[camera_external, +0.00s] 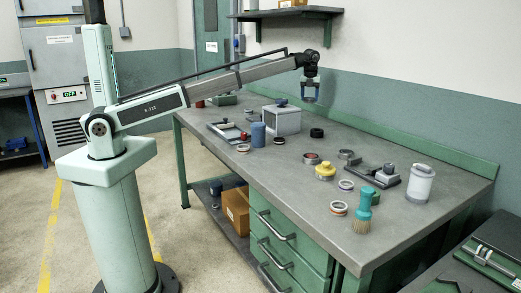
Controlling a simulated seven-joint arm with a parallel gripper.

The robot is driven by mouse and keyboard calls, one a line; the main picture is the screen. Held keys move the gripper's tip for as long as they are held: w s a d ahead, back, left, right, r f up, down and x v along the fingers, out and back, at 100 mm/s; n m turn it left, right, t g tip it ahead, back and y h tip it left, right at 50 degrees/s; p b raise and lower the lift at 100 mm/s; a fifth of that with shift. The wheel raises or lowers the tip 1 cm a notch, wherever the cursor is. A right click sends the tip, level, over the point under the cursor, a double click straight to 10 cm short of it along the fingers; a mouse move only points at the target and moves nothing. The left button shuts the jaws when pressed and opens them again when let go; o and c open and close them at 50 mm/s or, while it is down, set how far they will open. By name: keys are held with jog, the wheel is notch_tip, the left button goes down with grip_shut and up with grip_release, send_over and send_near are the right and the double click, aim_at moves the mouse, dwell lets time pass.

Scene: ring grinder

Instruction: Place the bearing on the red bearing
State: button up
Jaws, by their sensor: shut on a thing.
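My gripper (310,97) hangs from the end of my arm, high above the back middle of the bench, pointing down. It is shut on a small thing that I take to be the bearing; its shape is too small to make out. A low round piece with a red top (311,158), likely the red bearing, lies on the bench below my gripper and nearer the camera, just behind a yellow round piece (325,172). My gripper is well clear of it.
Several loose rings lie about, such as a black one (317,133). A grey box (281,120), a blue cylinder (258,135), a white canister (419,184), a grey fixture (377,175) and a teal brush (363,210) stand on the bench (300,185). The bench's front middle is bare.

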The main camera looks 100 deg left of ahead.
jog(key=w+d+r+m, duration=0.1)
jog(key=w+d, duration=0.4)
jog(key=d, duration=0.6)
jog(key=w+d+r+m, duration=0.15)
jog(key=w+d, duration=0.25)
jog(key=d, duration=0.6)
jog(key=w+d+m, duration=0.2)
jog(key=w+d, duration=0.3)
jog(key=d, duration=0.6)
send_over(312, 155)
jog(key=shift+m+t, duration=0.25)
jog(key=shift+t, duration=0.05)
jog(key=shift+s+d+f, duration=0.1)
jog(key=shift+d+f, duration=0.05)
jog(key=shift+f, duration=1.5)
jog(key=shift+d+f, duration=0.15)
jog(key=shift+f, duration=1.45)
jog(key=shift+s+d+f, duration=0.1)
jog(key=shift+d+f, duration=0.05)
jog(key=shift+f, duration=1.5)
jog(key=shift+f, duration=0.15)
jog(key=o, duration=1.3)
jog(key=shift+c, duration=0.2)
